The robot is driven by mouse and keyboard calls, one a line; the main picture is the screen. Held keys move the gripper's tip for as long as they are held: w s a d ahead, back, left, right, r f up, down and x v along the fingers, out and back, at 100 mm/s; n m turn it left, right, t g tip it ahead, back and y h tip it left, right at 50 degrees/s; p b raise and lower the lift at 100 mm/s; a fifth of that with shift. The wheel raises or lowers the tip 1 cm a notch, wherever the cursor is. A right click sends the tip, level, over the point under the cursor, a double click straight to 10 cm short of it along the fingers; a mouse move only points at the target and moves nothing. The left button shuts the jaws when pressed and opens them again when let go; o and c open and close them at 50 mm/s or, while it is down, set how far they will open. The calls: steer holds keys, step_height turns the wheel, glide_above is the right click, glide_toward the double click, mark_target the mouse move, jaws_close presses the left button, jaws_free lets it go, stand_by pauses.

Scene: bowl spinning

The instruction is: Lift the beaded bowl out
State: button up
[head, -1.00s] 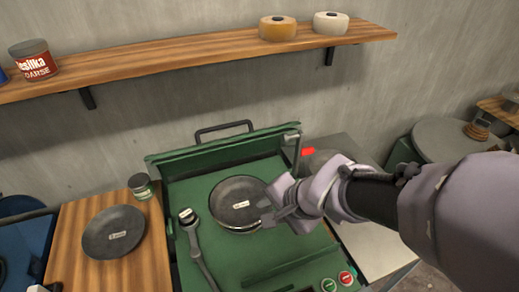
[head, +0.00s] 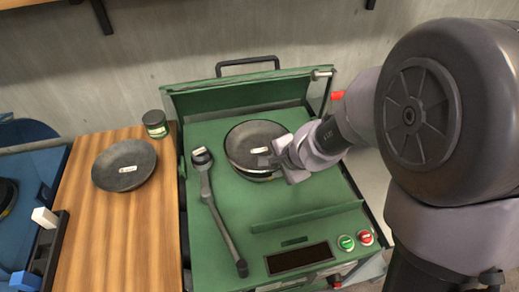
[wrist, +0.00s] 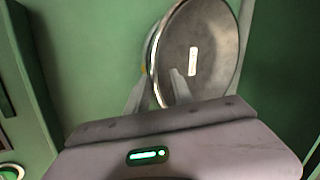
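A dark round bowl (head: 247,136) with a small white label sits in the green machine (head: 225,206). I cannot read the label or make out beads. My gripper (head: 268,159) is at the bowl's front right rim. In the wrist view, the fingers of my gripper (wrist: 157,88) straddle the rim of the bowl (wrist: 212,50), one outside the wall and one over the inside. A gap shows between the fingers, so they look open. The bowl appears to rest low in the machine; its underside is hidden.
A second dark labelled bowl (head: 132,178) stands on the wooden top (head: 102,245) to the left, near a small jar (head: 155,123). A lever arm (head: 217,215) lies left of the machine's bowl. The raised green lid (head: 240,95) stands behind.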

steer(key=shift+r, duration=0.1)
jaws_close()
stand_by(1.3)
